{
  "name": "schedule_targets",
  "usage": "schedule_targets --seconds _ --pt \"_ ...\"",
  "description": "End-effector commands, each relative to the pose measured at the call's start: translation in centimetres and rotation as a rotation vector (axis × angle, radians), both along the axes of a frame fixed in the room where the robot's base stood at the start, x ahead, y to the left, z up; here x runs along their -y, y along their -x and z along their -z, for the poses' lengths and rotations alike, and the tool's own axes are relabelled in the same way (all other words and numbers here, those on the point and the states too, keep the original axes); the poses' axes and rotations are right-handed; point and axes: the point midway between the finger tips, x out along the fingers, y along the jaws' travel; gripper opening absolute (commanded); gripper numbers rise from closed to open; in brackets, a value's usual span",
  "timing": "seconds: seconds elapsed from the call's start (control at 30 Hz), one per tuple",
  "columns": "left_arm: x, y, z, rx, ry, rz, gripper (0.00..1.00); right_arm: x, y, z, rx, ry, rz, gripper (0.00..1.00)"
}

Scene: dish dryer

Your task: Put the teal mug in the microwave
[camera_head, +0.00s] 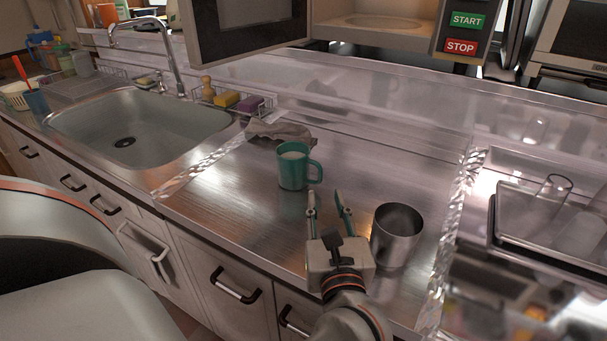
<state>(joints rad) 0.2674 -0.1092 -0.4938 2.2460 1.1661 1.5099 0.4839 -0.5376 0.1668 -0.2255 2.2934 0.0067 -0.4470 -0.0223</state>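The teal mug (292,170) stands upright on the steel counter (225,195), its handle pointing right and a pale interior showing. A round plate (384,22) shows inside; the upper part is cut off.
A crumpled grey cloth (280,132) lies behind the mug. The sink (85,125) is left, with sponges in a rack (268,107) by it. A dark-edged tray (520,245) is right.

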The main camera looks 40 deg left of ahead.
Motion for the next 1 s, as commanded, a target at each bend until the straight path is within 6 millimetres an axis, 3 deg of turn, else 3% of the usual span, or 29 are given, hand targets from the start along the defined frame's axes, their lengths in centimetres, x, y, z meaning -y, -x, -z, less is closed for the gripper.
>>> schedule_targets --seconds 0.27,0.6,0.93,1.0 --pt "-1.5 -1.4 -0.3 0.004 -0.003 -0.001 0.27 0.0 -0.1 -0.1 0.003 -0.001 0.0 0.69" --pt "-5.1 -4.7 -0.3 0.003 -0.004 -0.001 0.27 -0.1 0.0 0.1 -0.001 -0.003 0.001 0.69" --pt "-5.5 -5.1 -0.3 0.003 -0.002 0.0 0.27 -0.2 -0.2 -0.2 0.007 -0.007 -0.001 0.69" --pt "-5.5 -5.1 -0.3 0.003 -0.002 0.0 0.11 -0.2 -0.2 -0.2 0.008 -0.008 -0.001 0.69"
